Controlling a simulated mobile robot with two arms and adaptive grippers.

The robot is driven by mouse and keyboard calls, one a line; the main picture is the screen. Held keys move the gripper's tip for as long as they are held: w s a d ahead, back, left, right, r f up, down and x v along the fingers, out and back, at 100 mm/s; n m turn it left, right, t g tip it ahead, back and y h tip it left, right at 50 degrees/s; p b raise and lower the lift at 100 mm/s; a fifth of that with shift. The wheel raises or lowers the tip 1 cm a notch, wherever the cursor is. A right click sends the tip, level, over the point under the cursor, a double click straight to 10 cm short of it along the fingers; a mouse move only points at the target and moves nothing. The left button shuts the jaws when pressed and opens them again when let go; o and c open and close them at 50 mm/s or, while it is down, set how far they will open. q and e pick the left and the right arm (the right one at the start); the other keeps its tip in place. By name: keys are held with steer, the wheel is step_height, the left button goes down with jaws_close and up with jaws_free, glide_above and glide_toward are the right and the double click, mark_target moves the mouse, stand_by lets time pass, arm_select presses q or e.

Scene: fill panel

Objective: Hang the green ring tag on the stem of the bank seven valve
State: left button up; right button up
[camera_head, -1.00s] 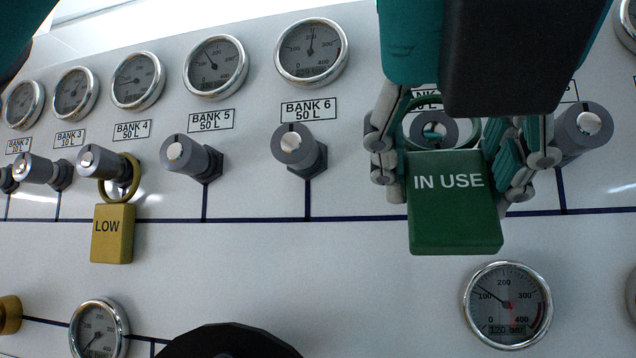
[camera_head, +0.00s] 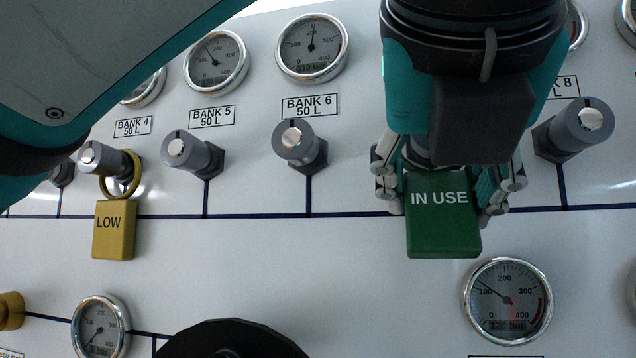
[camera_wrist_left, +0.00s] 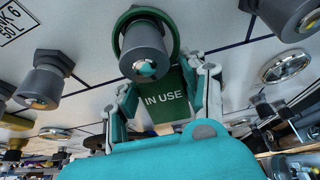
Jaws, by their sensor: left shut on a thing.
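The green tag (camera_head: 440,235) reading "IN USE" hangs upright below my left gripper (camera_head: 446,188), which is shut on it. In the left wrist view the tag (camera_wrist_left: 165,100) lies between the fingers of the gripper (camera_wrist_left: 168,88). Its green ring (camera_wrist_left: 172,32) shows around the grey bank seven valve (camera_wrist_left: 145,52), with the valve's end sticking out through the ring toward the camera. In the head view the ring and most of this valve are hidden behind my gripper. My right gripper is not in view.
The bank six valve (camera_head: 299,146) is to the left and the bank eight valve (camera_head: 576,130) to the right. A yellow "LOW" tag (camera_head: 114,230) hangs on the bank four valve (camera_head: 100,158). A gauge (camera_head: 508,301) is below the green tag.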

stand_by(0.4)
arm_select(q)
steer(key=o, duration=1.1)
steer(key=v, duration=1.2)
